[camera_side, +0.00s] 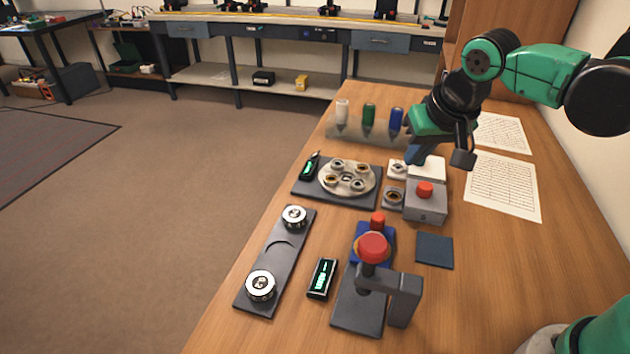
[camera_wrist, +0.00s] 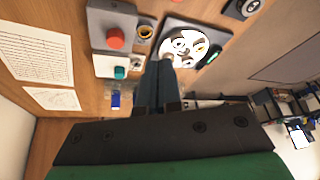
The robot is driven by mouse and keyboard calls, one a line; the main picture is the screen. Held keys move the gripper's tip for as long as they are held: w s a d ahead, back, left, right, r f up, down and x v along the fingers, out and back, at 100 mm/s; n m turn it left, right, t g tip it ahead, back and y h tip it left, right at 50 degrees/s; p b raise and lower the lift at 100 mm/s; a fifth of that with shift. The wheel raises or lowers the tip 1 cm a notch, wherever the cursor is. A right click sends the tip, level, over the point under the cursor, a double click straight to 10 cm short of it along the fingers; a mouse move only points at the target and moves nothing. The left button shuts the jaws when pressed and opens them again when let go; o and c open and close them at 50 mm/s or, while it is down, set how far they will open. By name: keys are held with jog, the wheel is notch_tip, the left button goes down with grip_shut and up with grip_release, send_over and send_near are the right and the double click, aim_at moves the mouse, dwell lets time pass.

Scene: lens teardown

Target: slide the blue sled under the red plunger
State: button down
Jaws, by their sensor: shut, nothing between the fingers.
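The blue sled (camera_side: 388,238) lies behind the press in the side view, with a red knob (camera_side: 377,219) at its far end. The red plunger (camera_side: 373,247) stands over the dark press base (camera_side: 355,310), held by a grey arm (camera_side: 405,296), and hides part of the sled from this angle. How far the sled reaches under the plunger cannot be told. My gripper (camera_side: 413,157) is shut and empty, well beyond the sled, above the white box behind the grey button box. Its closed fingers also show in the wrist view (camera_wrist: 160,75), where sled and plunger are not visible.
The grey button box (camera_side: 425,205) with a red button stands between my gripper and the sled. A tray with a round plate (camera_side: 347,178), a strip with lens parts (camera_side: 275,262), a small display (camera_side: 322,278) and a dark pad (camera_side: 434,250) lie around. Bottles stand behind.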

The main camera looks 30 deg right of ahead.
jog(key=w+m, duration=0.1)
jog(key=w+a+f+g, duration=0.1)
jog(key=w+a+m, duration=0.1)
jog(key=shift+w+f+m+g+h, duration=0.3)
jog(key=shift+w+f+h, duration=0.05)
jog(key=shift+w+h, duration=0.05)
jog(key=shift+f, duration=0.1)
jog(key=x, duration=1)
jog(key=shift+d, duration=0.1)
jog(key=s, duration=0.1)
jog(key=s+a, duration=0.1)
jog(key=shift+s+a, duration=0.5)
jog(key=shift+s, duration=0.2)
